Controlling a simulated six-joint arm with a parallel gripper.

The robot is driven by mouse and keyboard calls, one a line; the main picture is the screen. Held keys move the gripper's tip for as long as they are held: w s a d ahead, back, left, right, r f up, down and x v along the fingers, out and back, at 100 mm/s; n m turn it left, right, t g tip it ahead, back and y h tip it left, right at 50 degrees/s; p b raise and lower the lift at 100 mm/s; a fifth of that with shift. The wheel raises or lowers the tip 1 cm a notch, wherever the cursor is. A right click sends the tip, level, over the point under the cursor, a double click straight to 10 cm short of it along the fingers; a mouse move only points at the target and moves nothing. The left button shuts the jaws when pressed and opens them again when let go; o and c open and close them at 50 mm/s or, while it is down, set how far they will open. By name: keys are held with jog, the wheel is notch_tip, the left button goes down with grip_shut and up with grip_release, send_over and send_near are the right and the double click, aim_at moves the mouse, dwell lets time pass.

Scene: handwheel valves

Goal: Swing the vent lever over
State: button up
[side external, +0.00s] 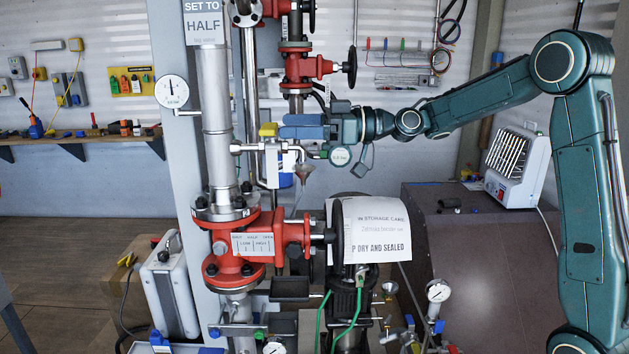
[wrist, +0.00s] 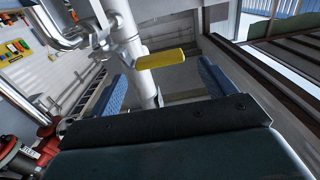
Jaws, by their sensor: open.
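The vent lever has a yellow grip (side external: 268,129) on the thin pipework beside the grey column, at mid-height in the side view. In the wrist view its yellow grip (wrist: 161,58) sticks out to the right from a pale vertical pipe (wrist: 128,50). My gripper (side external: 281,126) reaches in from the right, roughly level, with its blue fingers right beside the yellow grip. In the wrist view my gripper (wrist: 163,82) is open, one blue-padded finger on each side. The grip appears across the gap, near the fingertips. I cannot tell whether any finger touches it.
Below is a red valve (side external: 250,242) with a black handwheel seen edge-on and a paper notice (side external: 370,230) beside it. A red valve (side external: 308,67) stands above my gripper. A gauge (side external: 172,91) is at left.

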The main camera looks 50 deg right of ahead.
aim_at(277, 126)
jog(key=x, duration=0.7)
jog(key=shift+f, duration=0.1)
jog(key=c, duration=1.3)
jog(key=shift+s+g, duration=0.1)
jog(key=shift+g, duration=0.2)
jog(key=shift+s+d+n+g+y, duration=0.25)
jog(key=shift+s+n+g+y, duration=0.1)
jog(key=shift+n+g+y, duration=0.4)
jog(key=shift+s+d+n+g+y, duration=0.25)
jog(key=shift+s+n+g+y, duration=0.15)
jog(key=shift+n+g+y, duration=0.35)
jog(key=shift+f, duration=0.1)
jog(key=o, duration=1.3)
